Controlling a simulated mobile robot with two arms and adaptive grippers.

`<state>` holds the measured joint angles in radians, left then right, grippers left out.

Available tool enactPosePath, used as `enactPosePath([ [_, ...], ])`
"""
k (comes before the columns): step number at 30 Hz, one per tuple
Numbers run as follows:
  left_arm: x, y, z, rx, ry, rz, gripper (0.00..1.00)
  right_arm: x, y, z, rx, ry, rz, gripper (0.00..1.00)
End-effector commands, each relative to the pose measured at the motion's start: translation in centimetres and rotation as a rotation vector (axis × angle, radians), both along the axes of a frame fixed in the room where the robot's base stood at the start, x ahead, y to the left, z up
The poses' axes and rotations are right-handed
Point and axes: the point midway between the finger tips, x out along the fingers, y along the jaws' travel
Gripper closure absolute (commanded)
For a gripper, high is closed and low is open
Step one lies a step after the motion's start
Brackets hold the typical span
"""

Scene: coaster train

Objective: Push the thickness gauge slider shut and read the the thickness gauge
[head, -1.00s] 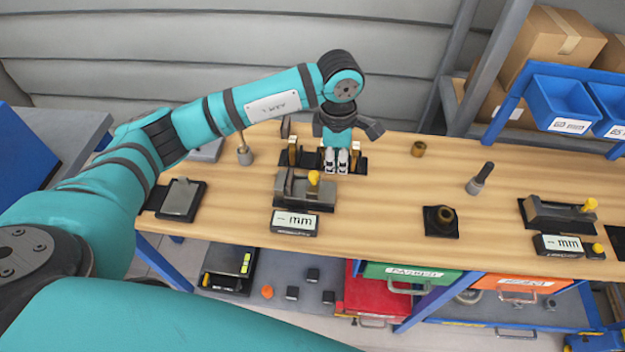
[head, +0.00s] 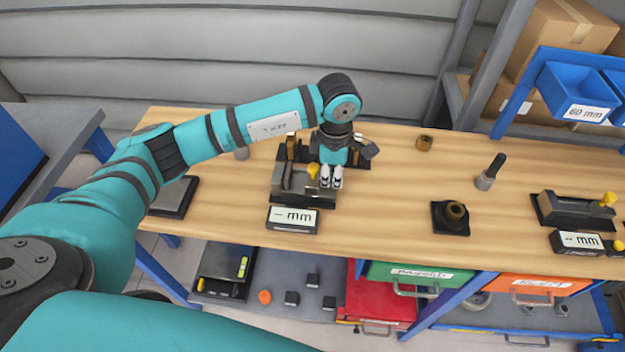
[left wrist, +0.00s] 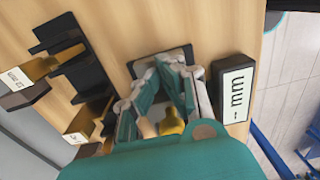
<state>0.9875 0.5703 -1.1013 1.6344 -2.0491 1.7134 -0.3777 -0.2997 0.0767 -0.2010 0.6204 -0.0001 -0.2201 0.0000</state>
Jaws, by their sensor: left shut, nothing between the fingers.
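A grey gauge (head: 290,190) with a yellow slider knob (head: 313,171) and a white "– mm" display (head: 292,216) is on the wooden bench, left of centre. My left gripper (head: 331,184) is shut and empty, pointing down just right of the knob; whether it touches the knob I cannot tell. The display reads a dash, no number. My right gripper is not in view.
A dark rack (head: 355,161) stands close behind my left gripper. A similar gauge (head: 572,212) stands at the far right. A brass piece on a black base (head: 452,217) and a dark-handled tool (head: 489,172) stand between. The bench middle is mostly clear.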

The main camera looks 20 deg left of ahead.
Motion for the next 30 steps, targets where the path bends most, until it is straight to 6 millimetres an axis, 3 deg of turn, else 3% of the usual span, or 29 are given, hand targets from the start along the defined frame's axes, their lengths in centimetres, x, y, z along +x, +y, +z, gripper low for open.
enactPosePath([
  [11, 0.0, 0.1, 0.0, 0.000, 0.000, 0.001, 1.00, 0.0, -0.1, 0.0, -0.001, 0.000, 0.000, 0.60],
  [30, -0.5, 1.9, -0.1, 0.000, 0.000, 0.001, 1.00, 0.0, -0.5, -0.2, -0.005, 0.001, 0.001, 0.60],
])
